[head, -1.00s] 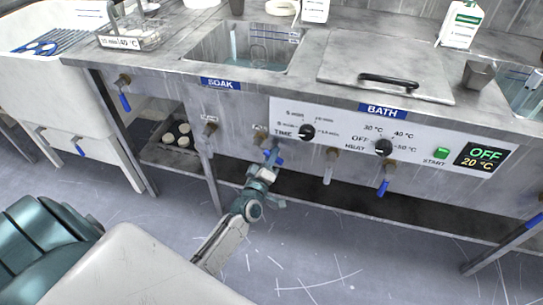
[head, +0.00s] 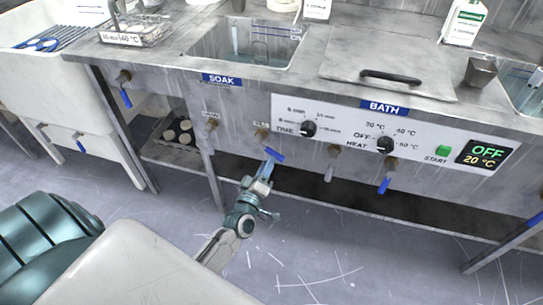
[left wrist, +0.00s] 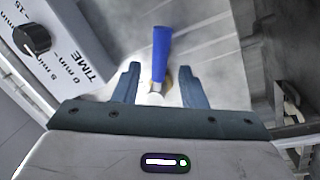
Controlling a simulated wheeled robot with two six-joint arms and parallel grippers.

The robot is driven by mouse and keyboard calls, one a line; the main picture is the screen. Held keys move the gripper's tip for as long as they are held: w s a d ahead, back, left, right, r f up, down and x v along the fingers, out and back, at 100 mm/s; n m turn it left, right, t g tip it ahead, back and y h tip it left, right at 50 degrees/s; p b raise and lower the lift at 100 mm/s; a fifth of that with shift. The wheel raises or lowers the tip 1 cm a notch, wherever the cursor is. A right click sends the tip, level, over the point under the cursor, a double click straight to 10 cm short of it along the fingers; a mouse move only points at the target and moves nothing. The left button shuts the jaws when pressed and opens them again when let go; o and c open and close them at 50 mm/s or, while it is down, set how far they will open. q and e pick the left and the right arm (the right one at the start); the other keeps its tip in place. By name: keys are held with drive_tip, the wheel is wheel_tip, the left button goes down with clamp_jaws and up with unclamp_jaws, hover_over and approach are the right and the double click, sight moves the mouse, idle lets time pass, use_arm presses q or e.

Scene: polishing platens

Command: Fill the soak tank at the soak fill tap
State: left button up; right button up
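The soak tank (head: 215,50) is the open sunken basin above the blue SOAK sign (head: 221,80). Its inside looks pale bluish, and I cannot tell the water level. On the panel below is a tap (head: 262,134) with a blue lever (head: 274,155), under a small label too blurred to read surely. My left gripper (head: 267,169) is just below and in front of this lever. In the left wrist view the two fingers (left wrist: 160,88) are spread apart, with the blue lever (left wrist: 161,52) between and beyond their tips, apparently untouched. My right gripper is out of view.
Another tap (head: 211,126) sits left, beside the table leg. The TIME knob (head: 308,129), HEAT knob (head: 384,144) and a blue-handled tap (head: 386,184) are to the right. A lidded bath (head: 385,75) adjoins the tank. The floor in front is clear.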

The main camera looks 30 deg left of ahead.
use_arm(q)
drive_tip(key=shift+v, duration=2.7)
idle(5.3)
